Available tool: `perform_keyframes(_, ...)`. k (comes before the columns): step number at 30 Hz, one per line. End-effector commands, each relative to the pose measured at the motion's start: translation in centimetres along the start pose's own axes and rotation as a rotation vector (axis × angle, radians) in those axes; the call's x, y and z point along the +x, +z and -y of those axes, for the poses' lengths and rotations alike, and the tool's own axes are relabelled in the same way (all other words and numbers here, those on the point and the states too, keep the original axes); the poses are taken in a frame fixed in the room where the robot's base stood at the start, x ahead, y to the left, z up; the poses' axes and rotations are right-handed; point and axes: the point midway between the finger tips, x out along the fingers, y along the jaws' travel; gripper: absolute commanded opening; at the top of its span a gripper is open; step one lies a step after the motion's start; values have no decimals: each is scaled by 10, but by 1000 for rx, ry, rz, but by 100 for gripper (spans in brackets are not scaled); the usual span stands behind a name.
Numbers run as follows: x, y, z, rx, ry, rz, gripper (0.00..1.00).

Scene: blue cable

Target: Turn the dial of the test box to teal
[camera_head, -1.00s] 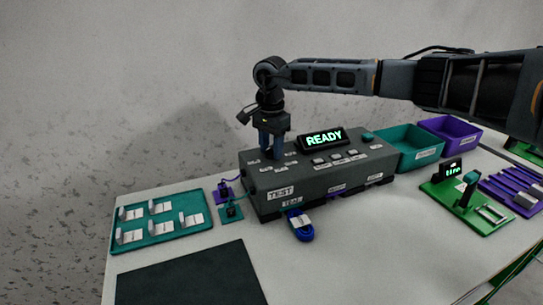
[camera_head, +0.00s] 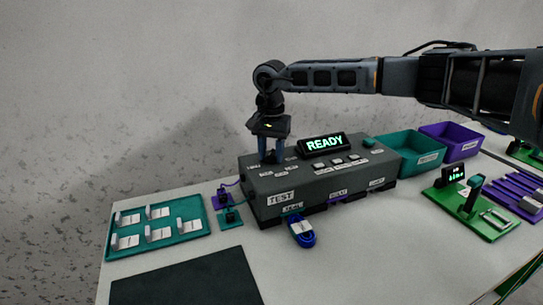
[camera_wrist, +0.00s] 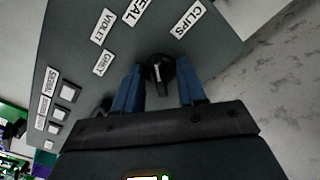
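The test box (camera_head: 330,201) is a long dark grey box on the table, with a lit READY display (camera_head: 324,144) on top. My gripper (camera_head: 269,158) points down over the left end of its top. In the wrist view, the round black dial (camera_wrist: 157,72) with a white pointer mark sits between the two blue fingers of my gripper (camera_wrist: 160,78). The fingers are apart, one on each side of the dial; I cannot tell whether they touch it. Labels VIOLET (camera_wrist: 102,26), GREY (camera_wrist: 103,63), TEAL (camera_wrist: 137,8), partly cut off, and CLIPS (camera_wrist: 186,20) surround the dial. In the head view my gripper hides the dial.
Several square buttons (camera_wrist: 69,92) are on the box top. A blue cable coil (camera_head: 301,234) lies before the box. A teal tray (camera_head: 155,246) with white cards is left, a dark mat (camera_head: 185,280) in front. Teal (camera_head: 412,155) and violet (camera_head: 452,142) bins stand right.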

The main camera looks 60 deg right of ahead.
Motion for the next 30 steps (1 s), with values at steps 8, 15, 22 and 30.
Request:
perform_keyframes(8, -15, 0, 0, 1, 0, -1, 38)
perform_keyframes(15, -38, -1, 0, 1, 0, -1, 38)
perform_keyframes(22, -58, -1, 0, 1, 0, -2, 38)
perform_keyframes(30, -71, 0, 0, 1, 0, 0, 38)
